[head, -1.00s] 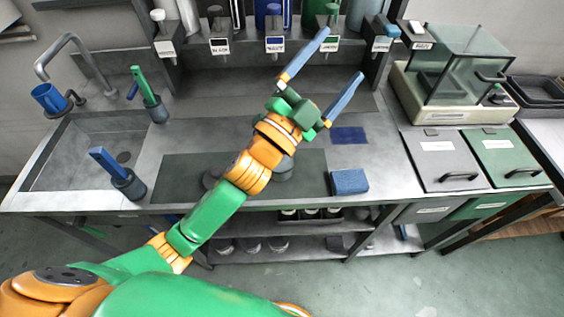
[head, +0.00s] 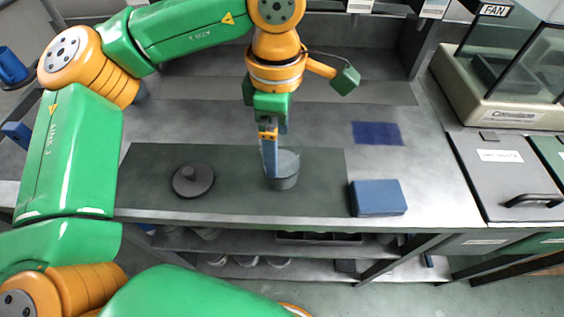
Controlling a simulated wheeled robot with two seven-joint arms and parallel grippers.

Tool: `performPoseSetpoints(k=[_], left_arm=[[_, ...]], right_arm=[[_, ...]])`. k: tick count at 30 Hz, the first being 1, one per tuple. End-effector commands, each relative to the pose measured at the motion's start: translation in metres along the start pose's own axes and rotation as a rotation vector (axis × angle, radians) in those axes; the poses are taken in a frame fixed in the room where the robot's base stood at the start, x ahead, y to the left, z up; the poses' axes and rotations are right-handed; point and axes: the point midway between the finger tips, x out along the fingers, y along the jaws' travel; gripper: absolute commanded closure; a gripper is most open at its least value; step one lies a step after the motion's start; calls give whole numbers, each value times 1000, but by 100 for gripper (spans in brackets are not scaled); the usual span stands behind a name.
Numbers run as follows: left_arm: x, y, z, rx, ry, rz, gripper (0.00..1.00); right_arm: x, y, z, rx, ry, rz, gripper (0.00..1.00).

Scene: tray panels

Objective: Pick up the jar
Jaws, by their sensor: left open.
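The jar (head: 288,181) is a clear glass cylinder with a dark base. It stands upright on the dark mat (head: 235,200) on the counter. A dark round lid (head: 193,180) with a knob lies on the mat to the left of the jar. My left gripper (head: 270,172) points down at the jar, its blue finger overlapping the jar's left side. Its jaws are open, seen nearly edge-on, so one finger hides the other. I cannot tell whether the fingers touch the glass or are around it. My right gripper is not in view.
A blue block (head: 378,198) sits at the counter's front edge, right of the mat. A flat blue patch (head: 377,133) lies behind it. A glass-walled box (head: 510,115) and a grey lidded bin (head: 505,190) stand at the right. The counter right of the jar is mostly clear.

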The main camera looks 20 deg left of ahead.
Motion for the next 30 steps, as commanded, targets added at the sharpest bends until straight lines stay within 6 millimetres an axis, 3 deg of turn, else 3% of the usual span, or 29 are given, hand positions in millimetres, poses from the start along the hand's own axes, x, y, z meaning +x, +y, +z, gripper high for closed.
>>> performPoseSetpoints(k=[9, 16, 27, 30], left_arm=[[52, -2, 6, 2, -1, -3, 0], [56, -2, 6, 2, -2, -1, 0], [55, -2, 6, 2, -3, -1, 100], [55, -2, 6, 2, -3, -1, 100]], right_arm=[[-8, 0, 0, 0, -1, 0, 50], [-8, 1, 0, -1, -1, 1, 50], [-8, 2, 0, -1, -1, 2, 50], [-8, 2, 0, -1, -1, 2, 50]])
